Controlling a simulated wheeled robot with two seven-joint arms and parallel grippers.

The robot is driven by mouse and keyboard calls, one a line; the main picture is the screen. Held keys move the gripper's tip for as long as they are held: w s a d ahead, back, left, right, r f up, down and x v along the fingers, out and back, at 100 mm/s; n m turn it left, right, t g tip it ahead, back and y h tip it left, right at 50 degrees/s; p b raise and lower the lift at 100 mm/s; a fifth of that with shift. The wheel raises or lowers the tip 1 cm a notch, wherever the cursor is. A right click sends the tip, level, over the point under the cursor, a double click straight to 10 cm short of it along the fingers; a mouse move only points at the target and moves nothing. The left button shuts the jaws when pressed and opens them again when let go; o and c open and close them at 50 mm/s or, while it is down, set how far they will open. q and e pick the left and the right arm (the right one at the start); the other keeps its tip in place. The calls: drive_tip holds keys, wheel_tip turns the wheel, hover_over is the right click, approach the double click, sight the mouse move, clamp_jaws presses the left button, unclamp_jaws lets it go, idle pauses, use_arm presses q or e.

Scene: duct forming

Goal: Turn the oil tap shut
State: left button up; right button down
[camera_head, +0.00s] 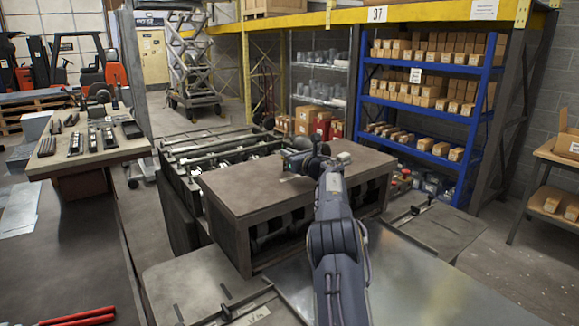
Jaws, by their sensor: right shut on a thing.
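My right arm reaches up from the bottom middle over a brown-topped machine cabinet (262,188). My right gripper (296,164) is at the cabinet's far edge, small and dark against the machine. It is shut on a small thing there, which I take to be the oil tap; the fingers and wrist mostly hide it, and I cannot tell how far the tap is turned. A small pale metal fitting (344,157) shows just right of the gripper. My left gripper is not in view.
Behind the cabinet stands a long dark machine (190,190) with rails. A tool bench (90,150) is at left, and a blue shelf (425,100) of small boxes at right. A bare metal sheet (410,285) lies in front. Red handles (80,317) show at bottom left.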

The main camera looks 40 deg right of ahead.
idle(0.3)
drive_tip(key=c, duration=1.5)
unclamp_jaws()
drive_tip(key=shift+s, duration=0.2)
drive_tip(key=s+b, duration=0.1)
drive_tip(key=s, duration=0.1)
drive_tip(key=s+b, duration=0.1)
drive_tip(key=s, duration=0.1)
drive_tip(key=s+a+b, duration=0.1)
drive_tip(key=s+b, duration=0.1)
drive_tip(key=shift+s, duration=0.65)
